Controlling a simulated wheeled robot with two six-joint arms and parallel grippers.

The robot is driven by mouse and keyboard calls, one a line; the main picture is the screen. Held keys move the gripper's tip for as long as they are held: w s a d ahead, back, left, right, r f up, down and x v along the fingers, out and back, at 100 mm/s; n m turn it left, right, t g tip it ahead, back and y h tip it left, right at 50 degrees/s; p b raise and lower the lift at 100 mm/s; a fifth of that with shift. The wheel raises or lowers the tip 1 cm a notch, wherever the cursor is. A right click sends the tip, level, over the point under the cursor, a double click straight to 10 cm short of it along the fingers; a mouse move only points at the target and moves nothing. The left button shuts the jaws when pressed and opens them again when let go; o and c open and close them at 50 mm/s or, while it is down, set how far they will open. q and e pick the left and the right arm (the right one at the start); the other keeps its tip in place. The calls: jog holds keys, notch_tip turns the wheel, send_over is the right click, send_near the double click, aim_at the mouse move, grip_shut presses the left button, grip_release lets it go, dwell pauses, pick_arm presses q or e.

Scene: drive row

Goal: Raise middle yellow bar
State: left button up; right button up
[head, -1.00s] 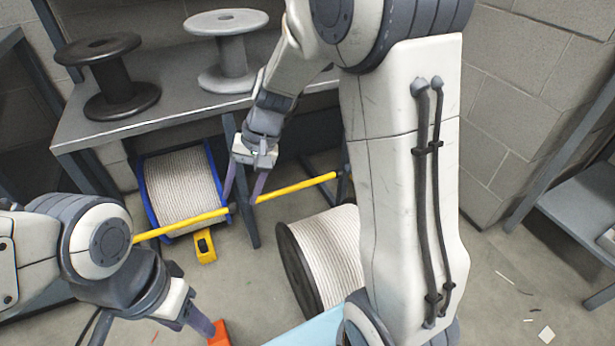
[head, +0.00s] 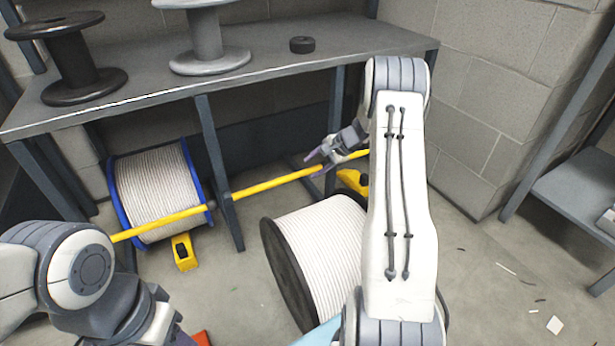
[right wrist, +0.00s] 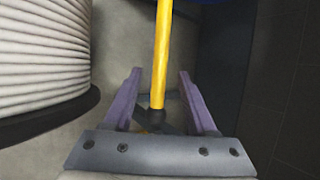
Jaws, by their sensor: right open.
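The yellow bar (head: 275,183) runs below the bench in the head view, slanting up to the right, with a dark collar near the blue-flanged reel. My right gripper (head: 317,162) is open at the bar's right part, beside a bench leg. In the right wrist view the bar (right wrist: 163,50) lies in line with the gap between the two purple fingers (right wrist: 160,78), and I see no contact. Its near end meets a dark part between them. My left gripper is at the lower left edge of the head view, mostly hidden by its own arm, its jaws unclear.
A blue-flanged reel (head: 155,190) stands under the bench (head: 130,103). A larger black-flanged white reel (head: 325,245) lies in front. Yellow blocks (head: 184,252) sit near the bar. Black (head: 68,60) and grey (head: 208,40) spools stand on the bench.

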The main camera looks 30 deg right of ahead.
aim_at(305, 172)
jog(key=shift+b+x, duration=0.7)
jog(key=shift+x, duration=1.2)
grip_shut()
jog(key=shift+s, duration=0.1)
